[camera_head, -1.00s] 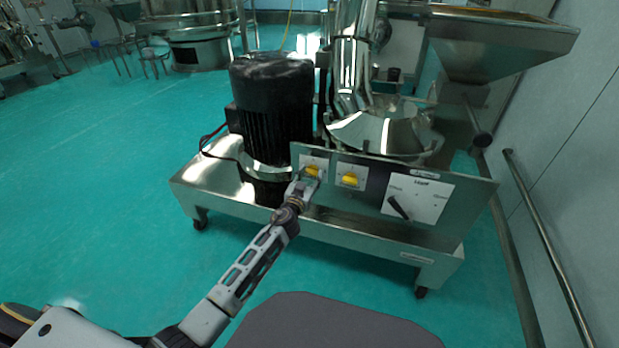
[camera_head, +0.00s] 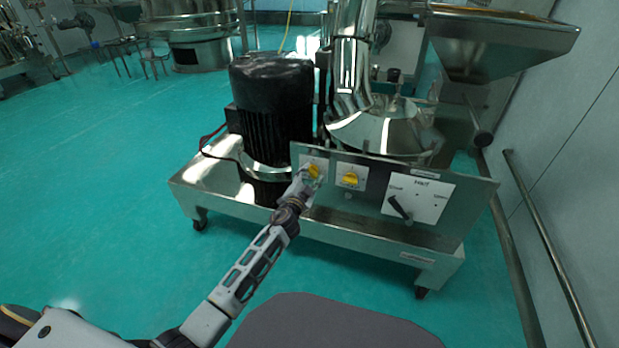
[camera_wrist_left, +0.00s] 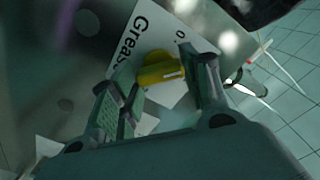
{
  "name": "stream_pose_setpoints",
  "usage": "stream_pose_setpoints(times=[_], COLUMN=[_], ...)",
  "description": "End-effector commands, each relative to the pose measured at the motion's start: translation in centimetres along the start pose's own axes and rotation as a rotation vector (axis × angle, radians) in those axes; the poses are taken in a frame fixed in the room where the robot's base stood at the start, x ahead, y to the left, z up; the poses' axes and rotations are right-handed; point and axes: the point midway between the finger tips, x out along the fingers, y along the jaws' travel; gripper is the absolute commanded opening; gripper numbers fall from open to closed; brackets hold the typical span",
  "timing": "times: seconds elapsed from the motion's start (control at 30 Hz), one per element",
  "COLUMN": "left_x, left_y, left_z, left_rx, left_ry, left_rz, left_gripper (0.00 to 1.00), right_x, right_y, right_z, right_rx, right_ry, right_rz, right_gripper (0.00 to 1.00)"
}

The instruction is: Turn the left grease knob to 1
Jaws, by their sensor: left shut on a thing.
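The left grease knob (camera_head: 314,170) is yellow, on a white plate at the left end of the machine's front panel. My left gripper (camera_head: 309,178) reaches it from below and partly hides it. In the left wrist view the yellow knob (camera_wrist_left: 162,71) lies between the two fingers of my gripper (camera_wrist_left: 155,78), which is shut on it. Part of the word "Grease" and a "0" show on its plate, tilted; the "1" mark cannot be made out. My right gripper is not in view.
A second yellow knob (camera_head: 350,179) sits just to the right on the same panel (camera_head: 373,185). Further right is a black pointer switch (camera_head: 399,208) on a white plate. A black motor (camera_head: 271,105) stands behind the panel. The green floor (camera_head: 110,200) at left is clear.

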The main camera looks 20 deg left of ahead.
Motion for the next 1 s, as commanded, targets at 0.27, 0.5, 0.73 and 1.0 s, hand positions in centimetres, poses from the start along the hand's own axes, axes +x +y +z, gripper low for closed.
stream_pose_setpoints(times=[0.27,0.5,0.73,1.0], left_x=[0.00,0.00,-0.01,-0.01], left_y=[0.06,0.08,0.15,0.17], left_z=[-0.01,0.01,0.01,0.02], left_rx=[0.208,0.408,0.606,0.775], left_ry=[0.000,-0.001,0.001,0.000], left_rz=[0.000,0.000,0.001,0.001], left_gripper=[0.22,0.22,0.22,0.22], right_x=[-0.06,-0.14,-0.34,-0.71], right_y=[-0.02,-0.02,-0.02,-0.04], right_z=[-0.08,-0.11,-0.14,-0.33], right_rx=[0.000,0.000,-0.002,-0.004], right_ry=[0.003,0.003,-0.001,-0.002], right_rz=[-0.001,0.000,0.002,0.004], right_gripper=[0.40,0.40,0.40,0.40])
